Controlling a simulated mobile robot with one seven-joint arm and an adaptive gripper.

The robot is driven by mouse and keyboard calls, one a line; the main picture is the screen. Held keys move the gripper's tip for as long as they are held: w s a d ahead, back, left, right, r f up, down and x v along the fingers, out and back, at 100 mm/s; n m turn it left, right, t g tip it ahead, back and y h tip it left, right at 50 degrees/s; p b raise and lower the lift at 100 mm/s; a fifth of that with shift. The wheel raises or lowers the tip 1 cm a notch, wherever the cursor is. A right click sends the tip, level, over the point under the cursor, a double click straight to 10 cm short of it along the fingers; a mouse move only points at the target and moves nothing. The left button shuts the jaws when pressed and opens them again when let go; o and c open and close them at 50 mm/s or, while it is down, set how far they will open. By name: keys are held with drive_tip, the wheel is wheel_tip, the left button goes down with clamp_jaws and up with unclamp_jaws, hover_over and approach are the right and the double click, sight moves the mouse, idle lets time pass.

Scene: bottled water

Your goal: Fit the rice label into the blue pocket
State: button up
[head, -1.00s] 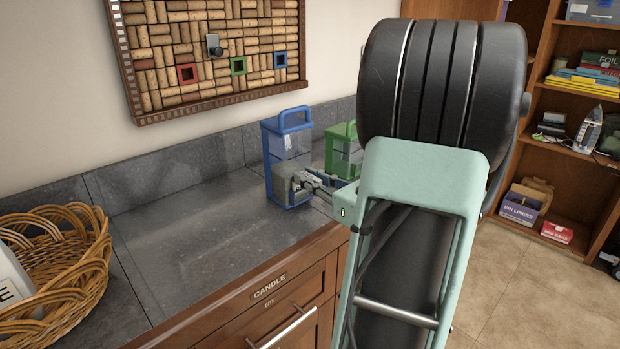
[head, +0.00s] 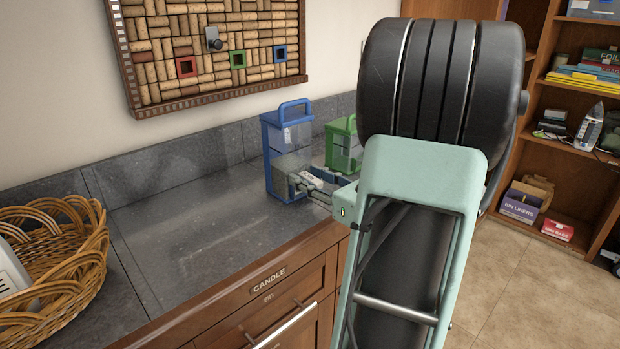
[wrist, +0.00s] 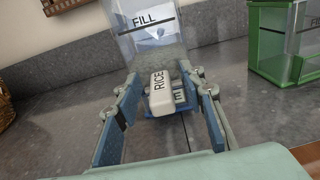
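The white rice label (wrist: 160,95), marked RICE, lies tilted between the two blue fingers of my gripper (wrist: 160,85) in the wrist view. Gaps show on both sides of it, so my gripper looks open. The blue pocket (wrist: 181,97) is just behind the label, low on the clear container with the blue frame (wrist: 150,40); a letter E shows there. The label covers part of the pocket. I cannot tell whether it touches or sits in it. In the head view the blue container (head: 287,135) stands upright, with my gripper (head: 305,182) at its front.
A green-framed container (head: 342,147) stands right of the blue one. A wicker basket (head: 75,262) is at the counter's left. The grey counter (head: 185,225) is clear between them. A CANDLE drawer (head: 262,292) lies below the front edge.

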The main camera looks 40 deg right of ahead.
drive_tip(key=s, duration=1.2)
drive_tip(key=shift+d+r, duration=0.35)
